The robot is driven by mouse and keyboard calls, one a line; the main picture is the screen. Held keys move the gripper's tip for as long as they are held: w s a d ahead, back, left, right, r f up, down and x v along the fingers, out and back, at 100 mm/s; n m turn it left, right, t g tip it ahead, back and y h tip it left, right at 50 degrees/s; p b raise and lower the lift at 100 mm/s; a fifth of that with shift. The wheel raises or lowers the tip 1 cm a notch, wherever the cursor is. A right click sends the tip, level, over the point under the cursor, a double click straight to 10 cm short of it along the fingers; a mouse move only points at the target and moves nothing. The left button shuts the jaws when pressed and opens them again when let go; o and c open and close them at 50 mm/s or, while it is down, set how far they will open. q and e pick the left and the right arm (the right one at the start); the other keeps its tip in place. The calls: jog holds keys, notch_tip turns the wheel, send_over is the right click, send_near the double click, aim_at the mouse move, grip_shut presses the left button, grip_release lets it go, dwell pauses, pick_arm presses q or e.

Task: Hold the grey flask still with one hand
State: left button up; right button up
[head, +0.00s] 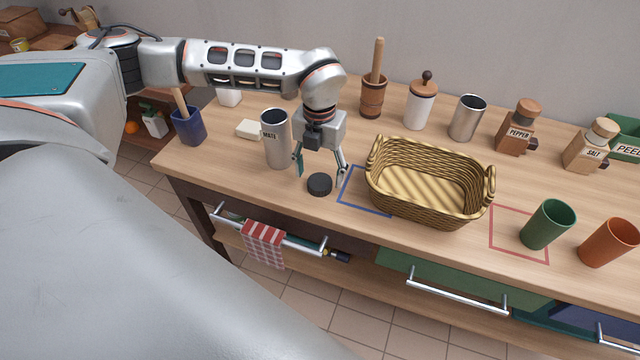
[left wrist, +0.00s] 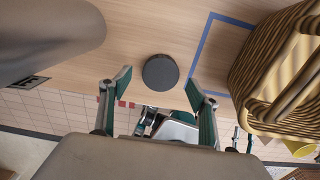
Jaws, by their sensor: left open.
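A small black round disc (head: 319,184) lies on the counter by the fingertips; in the left wrist view the disc (left wrist: 160,72) appears between and beyond the fingers (left wrist: 157,82). My right gripper is not in view.
A wicker basket (head: 425,210) stands close right of the left gripper, partly over a blue outline (head: 352,190). Green (head: 548,225) and orange cups (head: 608,243) stand far right.

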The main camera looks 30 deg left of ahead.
aim_at(320, 181)
pick_arm(q)
notch_tip(320, 181, down, 2)
jog(key=shift+f, duration=0.25)
jog(key=shift+c, duration=0.3)
jog(key=c, duration=0.9)
notch_tip(320, 181, up, 20)
jog(key=shift+p, duration=0.9)
